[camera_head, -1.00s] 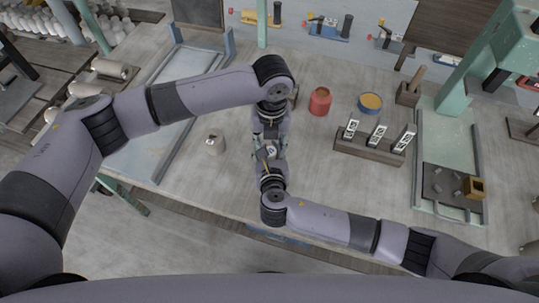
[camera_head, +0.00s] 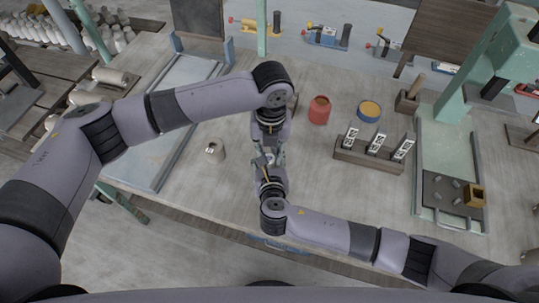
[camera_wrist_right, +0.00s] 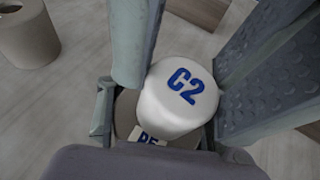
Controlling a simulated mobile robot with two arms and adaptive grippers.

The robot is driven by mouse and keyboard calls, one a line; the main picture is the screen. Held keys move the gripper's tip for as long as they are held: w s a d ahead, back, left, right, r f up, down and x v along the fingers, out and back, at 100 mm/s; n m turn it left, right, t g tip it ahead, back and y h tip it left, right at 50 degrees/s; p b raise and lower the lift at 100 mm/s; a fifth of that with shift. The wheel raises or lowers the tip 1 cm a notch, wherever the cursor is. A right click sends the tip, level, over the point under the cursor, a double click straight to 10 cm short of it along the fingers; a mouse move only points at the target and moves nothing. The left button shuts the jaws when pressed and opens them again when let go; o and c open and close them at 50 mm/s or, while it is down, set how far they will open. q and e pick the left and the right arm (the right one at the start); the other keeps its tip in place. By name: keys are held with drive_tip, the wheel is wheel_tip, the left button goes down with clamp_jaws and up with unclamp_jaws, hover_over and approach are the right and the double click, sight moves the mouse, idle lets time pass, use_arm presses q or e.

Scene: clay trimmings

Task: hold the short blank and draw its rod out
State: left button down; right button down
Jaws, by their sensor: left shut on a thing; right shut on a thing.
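My left gripper (camera_head: 269,142) and my right gripper (camera_head: 267,163) meet tip to tip over the table in the head view, both shut. In the right wrist view, a white round end marked "C2" (camera_wrist_right: 180,92) in blue sits between the fingers of my right gripper (camera_wrist_right: 175,100). Just below it is a darker grey-brown body with a partly hidden white label (camera_wrist_right: 150,137); I take this as the short blank in my left gripper. How far the rod is out of the blank cannot be told. The fingers hide most of both pieces in the head view.
Another pale cylinder (camera_head: 214,149) stands on the table to the left and shows in the right wrist view (camera_wrist_right: 28,35). A red jar (camera_head: 319,109), a blue-rimmed pot (camera_head: 369,110) and a dark rack with labelled plates (camera_head: 367,157) stand to the right. The front middle table is clear.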

use_arm(q)
wheel_tip(320, 180, up, 9)
drive_tip(key=shift+r, duration=0.2)
use_arm(e)
drive_tip(key=c, duration=0.8)
unclamp_jaws()
drive_tip(key=shift+o, duration=0.2)
drive_tip(key=shift+f, duration=0.1)
drive_tip(key=shift+s, duration=0.1)
drive_tip(key=v, duration=1.2)
